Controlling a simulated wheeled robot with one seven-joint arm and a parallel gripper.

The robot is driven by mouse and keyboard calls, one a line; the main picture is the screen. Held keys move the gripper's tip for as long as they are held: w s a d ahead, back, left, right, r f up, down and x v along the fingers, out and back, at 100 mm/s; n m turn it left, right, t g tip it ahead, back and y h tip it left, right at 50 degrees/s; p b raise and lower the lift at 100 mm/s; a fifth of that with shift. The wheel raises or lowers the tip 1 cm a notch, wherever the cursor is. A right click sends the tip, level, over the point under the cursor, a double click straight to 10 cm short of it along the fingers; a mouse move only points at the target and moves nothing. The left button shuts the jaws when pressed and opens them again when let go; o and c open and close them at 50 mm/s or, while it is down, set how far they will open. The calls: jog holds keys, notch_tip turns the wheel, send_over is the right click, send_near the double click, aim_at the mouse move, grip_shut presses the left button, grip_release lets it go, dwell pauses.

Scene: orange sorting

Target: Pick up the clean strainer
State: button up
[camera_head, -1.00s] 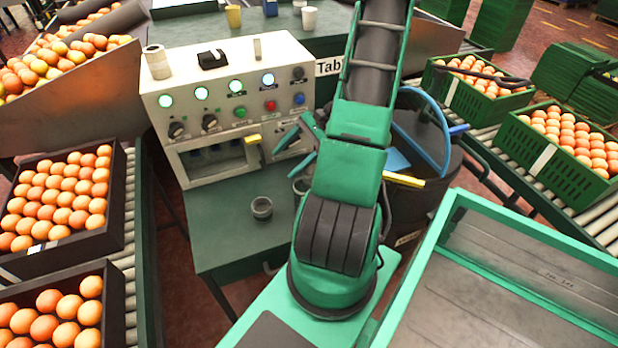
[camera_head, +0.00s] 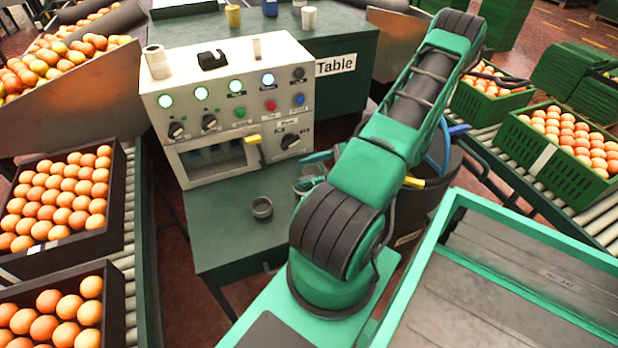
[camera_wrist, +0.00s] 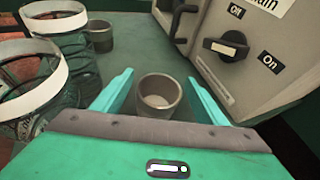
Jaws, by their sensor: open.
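My gripper (camera_wrist: 160,76) is open in the wrist view, its two teal fingers on either side of a small round grey cup-like vessel (camera_wrist: 158,92). This vessel looks empty inside; contact with the fingers is not clear. A second grey vessel (camera_wrist: 100,36) stands farther back; a small grey vessel also shows on the green bench in the head view (camera_head: 262,208). I cannot tell from these frames which is the clean strainer. In the head view my gripper is mostly hidden behind my arm, with a teal finger (camera_head: 318,157) showing.
A white control box (camera_head: 235,110) with knobs and lit buttons stands on the green bench (camera_head: 230,240); its knob side is close on the right in the wrist view. Clear jars with white rims (camera_wrist: 50,70) stand at left. Crates of oranges (camera_head: 65,200) flank the bench.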

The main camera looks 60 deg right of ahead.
aim_at(304, 172)
jog(key=x, duration=0.4)
jog(key=shift+c, duration=0.5)
jog(key=c, duration=1)
jog(key=shift+c, duration=0.2)
jog(key=shift+r, duration=0.15)
notch_tip(304, 172, up, 10)
